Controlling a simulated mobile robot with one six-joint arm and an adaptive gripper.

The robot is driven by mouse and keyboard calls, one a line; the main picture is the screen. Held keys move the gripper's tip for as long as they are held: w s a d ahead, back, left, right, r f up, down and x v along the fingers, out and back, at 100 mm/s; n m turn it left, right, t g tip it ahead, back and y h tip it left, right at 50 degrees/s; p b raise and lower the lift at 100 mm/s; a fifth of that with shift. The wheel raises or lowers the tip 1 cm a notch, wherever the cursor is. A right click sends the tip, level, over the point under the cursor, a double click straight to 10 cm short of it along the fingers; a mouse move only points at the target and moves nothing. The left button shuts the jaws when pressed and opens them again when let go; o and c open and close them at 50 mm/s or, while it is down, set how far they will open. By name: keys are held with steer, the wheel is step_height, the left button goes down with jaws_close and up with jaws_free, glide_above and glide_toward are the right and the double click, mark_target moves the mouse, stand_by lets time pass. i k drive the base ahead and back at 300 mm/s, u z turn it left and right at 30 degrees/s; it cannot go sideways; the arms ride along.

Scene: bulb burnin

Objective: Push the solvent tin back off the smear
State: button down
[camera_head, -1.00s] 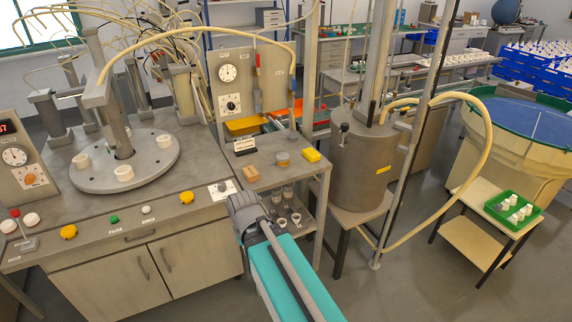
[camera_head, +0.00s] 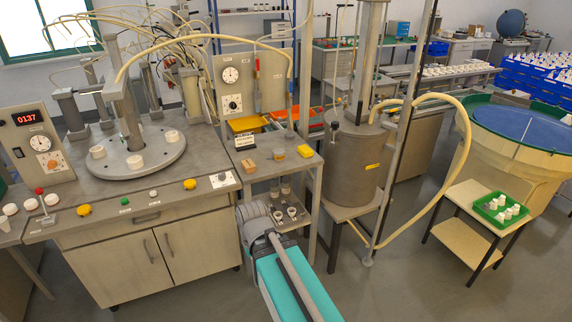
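A small grey and orange round container (camera_head: 275,158), perhaps the solvent tin, stands on the small grey side table (camera_head: 262,182) between a tan block and a yellow block. It is too small to read a label. I cannot make out a smear on the table top. My teal arm link and grey joint rise in front of the table at the bottom middle. My gripper does not show in the view.
A grey tank (camera_head: 352,165) stands close on the right. Floor in front is open.

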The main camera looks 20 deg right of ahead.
mark_target(278, 153)
steer(key=k, duration=0.1)
steer(key=z, duration=0.35)
steer(key=i, duration=1.15)
steer(key=z, duration=0.25)
